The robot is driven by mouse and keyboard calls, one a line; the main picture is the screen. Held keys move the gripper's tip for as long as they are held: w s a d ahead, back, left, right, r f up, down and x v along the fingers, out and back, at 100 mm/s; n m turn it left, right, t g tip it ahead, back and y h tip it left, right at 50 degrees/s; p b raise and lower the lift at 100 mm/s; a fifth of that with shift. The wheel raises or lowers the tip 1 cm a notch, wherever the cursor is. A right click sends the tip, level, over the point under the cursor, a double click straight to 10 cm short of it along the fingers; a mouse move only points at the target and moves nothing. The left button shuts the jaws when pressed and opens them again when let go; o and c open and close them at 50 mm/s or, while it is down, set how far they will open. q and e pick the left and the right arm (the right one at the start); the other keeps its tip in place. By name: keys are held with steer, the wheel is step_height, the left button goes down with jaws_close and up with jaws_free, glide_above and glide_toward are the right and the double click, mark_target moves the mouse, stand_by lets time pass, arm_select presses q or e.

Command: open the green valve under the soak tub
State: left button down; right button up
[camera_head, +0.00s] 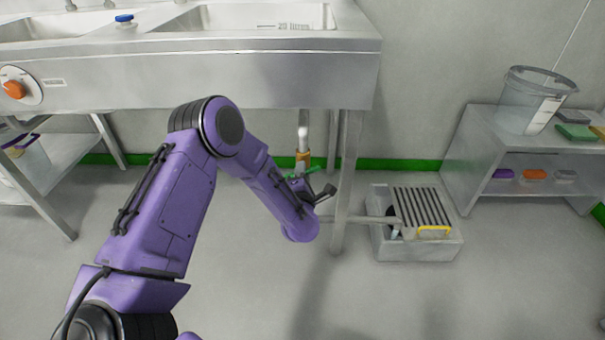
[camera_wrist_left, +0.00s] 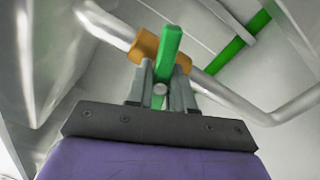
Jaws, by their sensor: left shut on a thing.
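The soak tub (camera_head: 225,17) is the right-hand steel basin in the counter. Its drain pipe (camera_head: 304,130) comes down below the counter, and a brass valve body (camera_head: 303,157) sits on it. The green valve handle (camera_head: 313,170) shows beside the brass, partly hidden by my left gripper (camera_head: 300,181). In the left wrist view my left gripper (camera_wrist_left: 161,85) is shut on the green handle (camera_wrist_left: 170,43). There the handle lies across the pipe (camera_wrist_left: 240,103), in front of the brass body (camera_wrist_left: 145,46). My right gripper is not in view.
A steel table leg (camera_head: 347,180) stands just right of my left gripper. A floor drain box (camera_head: 440,250) with a slatted grate is further right. A shelf (camera_head: 475,150) with a clear bucket (camera_head: 528,98) stands at the right wall. The front floor is clear.

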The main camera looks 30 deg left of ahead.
arm_select(q)
steer(key=n+b, duration=0.1)
steer(key=n, duration=0.2)
steer(key=shift+f+n, duration=0.15)
steer(key=shift+n, duration=0.25)
steer(key=n+b, duration=0.1)
steer(key=n, duration=0.2)
steer(key=shift+n+b, duration=0.3)
steer(key=shift+b, duration=0.05)
steer(key=n+b, duration=0.2)
steer(key=n, duration=0.1)
steer(key=shift+f, duration=0.1)
steer(key=shift+n+b, duration=0.9)
steer(key=shift+n, duration=0.6)
steer(key=c, duration=1)
jaws_free()
steer(key=shift+r, duration=0.2)
